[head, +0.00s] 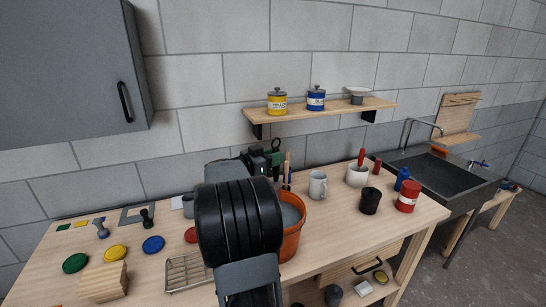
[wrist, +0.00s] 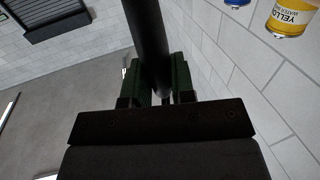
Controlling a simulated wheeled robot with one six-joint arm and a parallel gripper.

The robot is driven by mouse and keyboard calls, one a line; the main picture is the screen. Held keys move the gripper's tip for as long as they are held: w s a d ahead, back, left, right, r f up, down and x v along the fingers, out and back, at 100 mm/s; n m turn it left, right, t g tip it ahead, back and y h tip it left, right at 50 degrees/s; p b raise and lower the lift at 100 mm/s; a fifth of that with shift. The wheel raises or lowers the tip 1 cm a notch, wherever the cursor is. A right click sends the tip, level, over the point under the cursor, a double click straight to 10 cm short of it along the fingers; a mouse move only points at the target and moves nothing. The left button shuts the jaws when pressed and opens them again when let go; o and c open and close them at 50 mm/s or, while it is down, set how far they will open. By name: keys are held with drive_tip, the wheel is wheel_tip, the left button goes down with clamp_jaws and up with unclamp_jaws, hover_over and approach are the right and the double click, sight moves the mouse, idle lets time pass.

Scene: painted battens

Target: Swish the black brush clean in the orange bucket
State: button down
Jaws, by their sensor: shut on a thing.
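The orange bucket (head: 291,243) stands on the workbench with greyish liquid showing inside its rim. My arm hides its left side in the head view. My gripper (head: 268,158) is above and behind the bucket's left part in that view. In the wrist view my gripper (wrist: 158,88) has its green fingers shut on a black rod, which I take to be the handle of the black brush (wrist: 148,35). The brush's bristles show in neither view, so I cannot tell whether they touch the liquid.
A grey mug (head: 318,185), a black cup (head: 370,201) and a red can (head: 408,196) stand right of the bucket. A wire rack (head: 187,273) and wooden battens (head: 102,282) lie left. A shelf (head: 350,107) with pots hangs behind. The bench's front right is clear.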

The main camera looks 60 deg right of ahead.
wheel_tip(320, 180, down, 3)
drive_tip(key=shift+r+b, duration=0.15)
drive_tip(key=shift+b, duration=0.8)
drive_tip(key=shift+f+b, duration=2.15)
drive_tip(key=shift+f, duration=2.35)
drive_tip(key=shift+w+r, duration=0.15)
drive_tip(key=shift+r, duration=0.05)
